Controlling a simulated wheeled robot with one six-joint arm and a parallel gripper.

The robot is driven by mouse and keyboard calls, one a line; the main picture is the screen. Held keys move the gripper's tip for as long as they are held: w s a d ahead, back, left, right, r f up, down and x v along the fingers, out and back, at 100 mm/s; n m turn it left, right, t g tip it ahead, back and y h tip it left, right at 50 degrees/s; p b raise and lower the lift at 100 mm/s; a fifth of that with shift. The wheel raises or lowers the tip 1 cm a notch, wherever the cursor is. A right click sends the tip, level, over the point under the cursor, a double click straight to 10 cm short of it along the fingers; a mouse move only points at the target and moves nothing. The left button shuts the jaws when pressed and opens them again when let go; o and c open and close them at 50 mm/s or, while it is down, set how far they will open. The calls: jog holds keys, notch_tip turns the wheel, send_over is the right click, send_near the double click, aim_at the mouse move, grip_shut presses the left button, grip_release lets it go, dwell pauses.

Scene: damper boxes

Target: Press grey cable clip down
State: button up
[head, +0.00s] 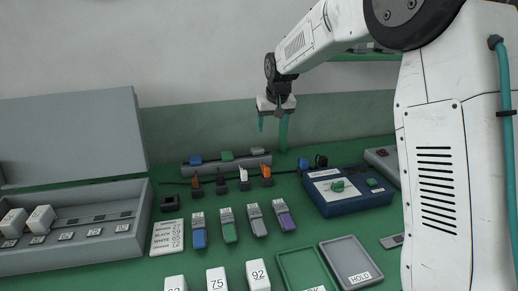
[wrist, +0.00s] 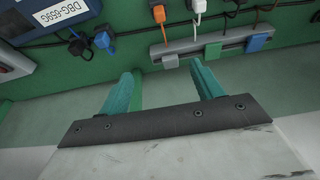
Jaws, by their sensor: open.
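A grey rail (head: 215,169) at the back of the green bench carries a blue, a green and a grey cable clip. The grey cable clip (head: 257,151) is at the rail's right end in the head view. In the wrist view it is the small grey block (wrist: 170,62) at the rail's left end. My gripper (head: 272,124) is above and behind the rail, close to the wall, apart from the clip. Its two teal fingers (wrist: 163,72) are spread and empty, and the grey clip shows between their tips in the wrist view.
The green clip (wrist: 213,50) and blue clip (wrist: 257,43) sit beside it. Orange and white plugs (head: 244,181) stand in front of the rail. The wall is close behind my gripper.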

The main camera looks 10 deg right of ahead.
send_near(259, 150)
jog(key=shift+t, duration=0.3)
jog(key=x, duration=0.8)
jog(key=shift+f, duration=0.4)
jog(key=c, duration=1)
